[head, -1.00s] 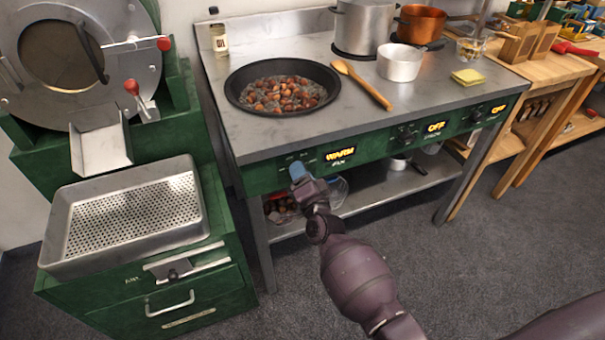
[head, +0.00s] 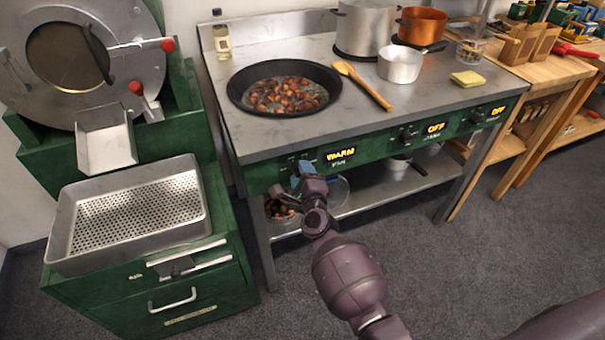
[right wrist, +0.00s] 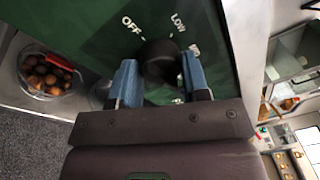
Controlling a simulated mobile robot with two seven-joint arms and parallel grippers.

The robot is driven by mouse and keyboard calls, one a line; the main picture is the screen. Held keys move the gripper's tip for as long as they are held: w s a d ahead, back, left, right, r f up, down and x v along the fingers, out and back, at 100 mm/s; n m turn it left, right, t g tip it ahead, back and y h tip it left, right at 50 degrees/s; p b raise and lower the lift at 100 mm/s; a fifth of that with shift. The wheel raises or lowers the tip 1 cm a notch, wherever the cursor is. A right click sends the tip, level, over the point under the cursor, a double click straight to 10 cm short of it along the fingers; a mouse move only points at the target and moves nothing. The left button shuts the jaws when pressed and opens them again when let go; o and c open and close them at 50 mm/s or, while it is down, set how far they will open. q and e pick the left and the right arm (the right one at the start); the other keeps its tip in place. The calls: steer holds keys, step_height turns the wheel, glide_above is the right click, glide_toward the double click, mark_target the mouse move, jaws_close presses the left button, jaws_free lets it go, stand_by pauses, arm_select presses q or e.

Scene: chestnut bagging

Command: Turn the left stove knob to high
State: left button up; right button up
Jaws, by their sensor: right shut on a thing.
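The left stove knob (right wrist: 158,62) is black and round on the green front panel, with OFF, LOW and partly hidden marks around it in the right wrist view. My right gripper (right wrist: 159,70) is shut on it, one blue fingertip on each side. In the head view my right gripper (head: 304,176) is at the left end of the stove panel (head: 375,148) and largely hides the knob. The lit display (head: 341,154) beside it reads WARM. My left gripper is not in view.
A black pan (head: 235,92) of chestnuts sits on the stove's left side. The middle knob (head: 408,135) is beside a display reading OFF. A green drawer cabinet (head: 215,275) with a perforated tray (head: 60,238) stands left. Bowls of chestnuts are on the shelf below.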

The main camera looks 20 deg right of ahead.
steer(key=shift+m, duration=1)
steer(key=o, duration=0.9)
steer(key=s, duration=0.7)
steer(key=s+a+p, duration=0.1)
steer(key=s, duration=0.2)
steer(key=shift+s, duration=0.4)
